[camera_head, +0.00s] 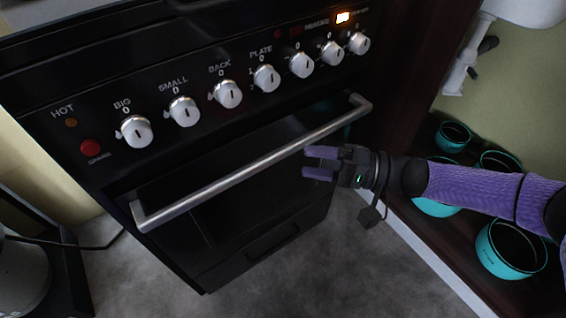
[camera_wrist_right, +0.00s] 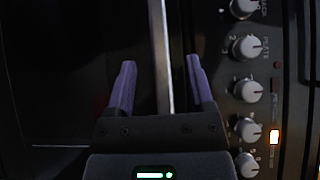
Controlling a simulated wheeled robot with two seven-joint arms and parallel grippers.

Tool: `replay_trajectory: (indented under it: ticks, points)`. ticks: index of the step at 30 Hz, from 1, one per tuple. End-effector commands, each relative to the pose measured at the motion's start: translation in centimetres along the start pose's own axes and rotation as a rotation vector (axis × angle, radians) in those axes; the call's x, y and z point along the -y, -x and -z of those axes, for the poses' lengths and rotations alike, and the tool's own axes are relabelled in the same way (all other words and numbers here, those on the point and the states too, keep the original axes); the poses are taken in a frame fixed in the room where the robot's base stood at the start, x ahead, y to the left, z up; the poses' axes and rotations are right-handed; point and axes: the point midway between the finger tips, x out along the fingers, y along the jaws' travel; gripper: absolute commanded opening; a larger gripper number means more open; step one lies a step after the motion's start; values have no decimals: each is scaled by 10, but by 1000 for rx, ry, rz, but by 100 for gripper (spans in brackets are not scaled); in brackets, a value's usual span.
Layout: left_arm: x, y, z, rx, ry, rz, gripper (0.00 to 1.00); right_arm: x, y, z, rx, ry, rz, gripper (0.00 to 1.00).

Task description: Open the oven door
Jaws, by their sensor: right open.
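The black oven door (camera_head: 240,205) looks shut against the stove front. Its silver bar handle (camera_head: 235,178) runs across the door's top. My right gripper (camera_head: 311,162) is open, with purple fingers, at the right part of the handle. In the right wrist view, the handle (camera_wrist_right: 161,55) passes between the two spread fingers of the right gripper (camera_wrist_right: 160,62), with a gap on both sides. How deep the bar sits between them is hard to tell. My left gripper is in neither view.
Several white knobs (camera_head: 229,94) line the panel above the handle, with a lit orange lamp (camera_head: 343,17). To the right, a dark shelf (camera_head: 440,240) holds teal pots (camera_head: 511,249). Grey floor (camera_head: 330,270) is clear below the gripper.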

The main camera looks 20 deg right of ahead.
Motion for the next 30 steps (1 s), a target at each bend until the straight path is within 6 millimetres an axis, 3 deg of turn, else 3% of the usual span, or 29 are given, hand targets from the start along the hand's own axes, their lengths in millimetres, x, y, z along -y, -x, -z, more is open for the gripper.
replay_trajectory:
  ticks: [5,7,17,26,27,30]
  points:
    - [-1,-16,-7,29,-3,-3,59,-6,-39,0,2,-3,0,68]
    - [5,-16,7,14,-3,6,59,-5,-48,0,1,-2,-1,68]
    - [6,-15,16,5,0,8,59,-1,-55,0,-2,2,-2,68]
    - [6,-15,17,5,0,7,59,-1,-55,0,-2,2,-2,4]
    - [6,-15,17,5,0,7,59,-1,-55,0,-2,2,-2,0]
    - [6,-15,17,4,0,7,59,-1,-55,0,-2,2,-3,0]
